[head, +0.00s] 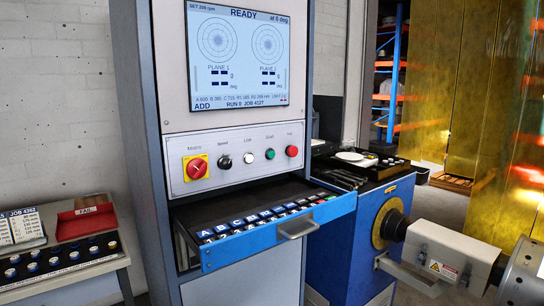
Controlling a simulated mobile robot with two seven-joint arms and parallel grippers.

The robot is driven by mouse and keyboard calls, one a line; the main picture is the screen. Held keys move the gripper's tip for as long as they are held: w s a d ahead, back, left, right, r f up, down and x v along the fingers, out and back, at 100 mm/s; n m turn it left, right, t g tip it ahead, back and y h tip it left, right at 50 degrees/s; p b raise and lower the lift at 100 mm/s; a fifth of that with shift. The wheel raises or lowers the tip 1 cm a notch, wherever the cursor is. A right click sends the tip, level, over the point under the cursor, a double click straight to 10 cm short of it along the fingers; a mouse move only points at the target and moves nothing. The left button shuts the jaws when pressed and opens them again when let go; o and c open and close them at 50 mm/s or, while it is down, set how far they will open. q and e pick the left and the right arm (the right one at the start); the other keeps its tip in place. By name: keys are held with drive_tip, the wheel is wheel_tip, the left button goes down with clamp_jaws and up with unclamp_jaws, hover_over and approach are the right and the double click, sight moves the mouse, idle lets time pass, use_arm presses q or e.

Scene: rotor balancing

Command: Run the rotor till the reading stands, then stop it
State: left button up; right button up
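The display (238,52) on the tall grey cabinet (135,130) reads READY, with a set speed in rpm too small to read surely. Its PLANE 1 and PLANE 2 fields show dashes. The panel below has a red mains switch on a yellow plate (196,167), a black knob (224,162), a white button (249,158), a green button (270,153) and a red button (292,151). At right stands a blue machine base (345,250) with a brass-coloured disc (388,222) and a white box with a warning label (440,258). I cannot make out the rotor surely. Neither gripper is in view.
A blue drawer (285,235) with several lettered pieces juts out below the panel. At left, a bench holds a red FAIL tray (85,222), job cards (22,225) and a rack of pieces (60,258). Yellow translucent curtains (480,80) hang at right.

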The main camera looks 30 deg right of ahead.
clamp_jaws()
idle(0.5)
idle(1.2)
